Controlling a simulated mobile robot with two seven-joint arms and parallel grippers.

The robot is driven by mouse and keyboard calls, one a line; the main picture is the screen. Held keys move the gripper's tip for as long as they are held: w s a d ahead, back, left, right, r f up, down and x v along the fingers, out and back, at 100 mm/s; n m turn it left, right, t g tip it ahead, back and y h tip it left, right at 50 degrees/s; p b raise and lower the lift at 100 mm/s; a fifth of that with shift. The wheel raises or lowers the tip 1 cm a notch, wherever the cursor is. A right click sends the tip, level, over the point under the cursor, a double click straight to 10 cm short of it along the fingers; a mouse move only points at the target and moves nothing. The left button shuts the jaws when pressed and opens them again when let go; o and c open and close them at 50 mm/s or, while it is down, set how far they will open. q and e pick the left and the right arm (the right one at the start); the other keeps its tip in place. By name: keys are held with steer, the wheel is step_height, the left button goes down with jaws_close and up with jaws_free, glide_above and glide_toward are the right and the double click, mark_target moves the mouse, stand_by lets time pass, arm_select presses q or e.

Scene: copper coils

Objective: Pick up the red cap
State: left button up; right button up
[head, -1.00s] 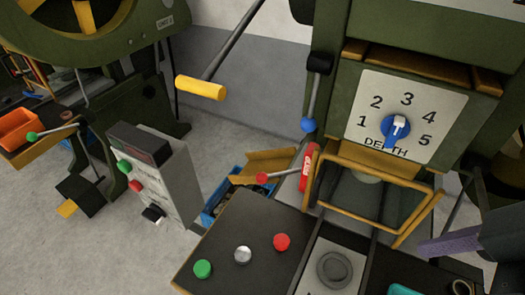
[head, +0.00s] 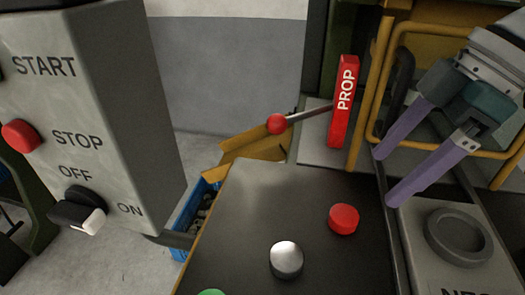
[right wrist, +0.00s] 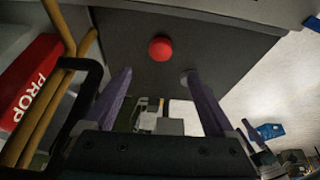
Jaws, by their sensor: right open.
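The red cap (head: 343,219) is a short round piece standing on the dark plate (head: 250,190), toward the plate's right side. It also shows in the right wrist view (right wrist: 160,48), beyond the fingertips and roughly centred between them. My right gripper (head: 386,177), with two purple fingers, is open and empty. In the head view its fingertips are up and to the right of the cap, apart from it. My left gripper is not in view.
A silver cap (head: 287,260) and a green cap (head: 212,292) share the plate. A red PROP block (head: 343,102), a yellow guard frame (head: 383,75) and a grey ring (head: 458,238) are close by. A control box (head: 95,110) stands at left.

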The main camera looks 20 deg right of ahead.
steer(key=b, duration=0.1)
glide_above(345, 215)
steer(key=s+d, duration=0.1)
steer(key=d, duration=0.1)
steer(key=f, duration=0.4)
steer(key=shift+s+d+f, duration=0.1)
steer(key=shift+d+f, duration=0.05)
steer(key=shift+d, duration=0.05)
steer(key=b+x, duration=0.2)
steer(key=x, duration=0.3)
steer(key=shift+a+f, duration=0.1)
steer(key=shift+f, duration=0.15)
jaws_close()
steer(key=shift+r, duration=0.15)
